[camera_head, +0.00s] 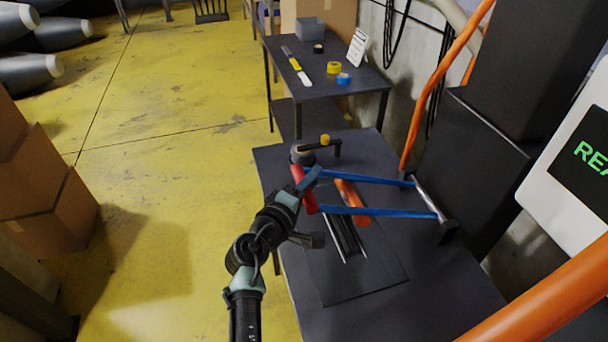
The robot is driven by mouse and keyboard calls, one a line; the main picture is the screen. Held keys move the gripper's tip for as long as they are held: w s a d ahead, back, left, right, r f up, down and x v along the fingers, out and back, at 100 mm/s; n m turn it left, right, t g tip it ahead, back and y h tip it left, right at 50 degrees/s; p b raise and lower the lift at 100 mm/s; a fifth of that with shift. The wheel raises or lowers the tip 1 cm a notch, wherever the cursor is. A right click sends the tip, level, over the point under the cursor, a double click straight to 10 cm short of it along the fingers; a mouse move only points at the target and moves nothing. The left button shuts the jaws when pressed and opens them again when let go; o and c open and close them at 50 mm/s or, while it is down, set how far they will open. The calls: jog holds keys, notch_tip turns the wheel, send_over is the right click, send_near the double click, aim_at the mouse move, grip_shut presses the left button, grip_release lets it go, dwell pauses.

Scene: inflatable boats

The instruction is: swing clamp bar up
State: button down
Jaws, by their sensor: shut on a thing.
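The clamp bar is a frame of two blue arms (375,212) joined by a red handle (309,203) at its left end. Its right end meets a metal pivot rod (428,197) with dark end blocks on the dark table. The blue arms cross above a dark bed with light rails (348,236) and an orange piece (350,189). My gripper (304,187) comes from the lower left and is shut on the red handle. My wrist and fingers hide part of the handle. I cannot tell exactly how high the bar stands above the bed.
A dark fixture with a yellow knob (325,139) stands just behind the handle. An orange hose (428,90) and dark cabinet (470,170) bound the right. A second table (335,98) with tape rolls is behind. Cardboard boxes (45,205) stand left; the yellow floor between is clear.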

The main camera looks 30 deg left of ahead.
jog(key=w+d+r+m+g+p, duration=0.1)
jog(key=w+d+r+p, duration=0.2)
jog(key=r+p, duration=0.6)
jog(key=shift+w+d, duration=0.35)
jog(key=shift+w, duration=0.2)
jog(key=c, duration=0.6)
grip_release()
jog(key=shift+w+d, duration=0.1)
jog(key=shift+f, duration=0.1)
jog(key=b+v, duration=0.1)
jog(key=v, duration=1.2)
jog(key=shift+r+b, duration=0.2)
jog(key=shift+b, duration=0.2)
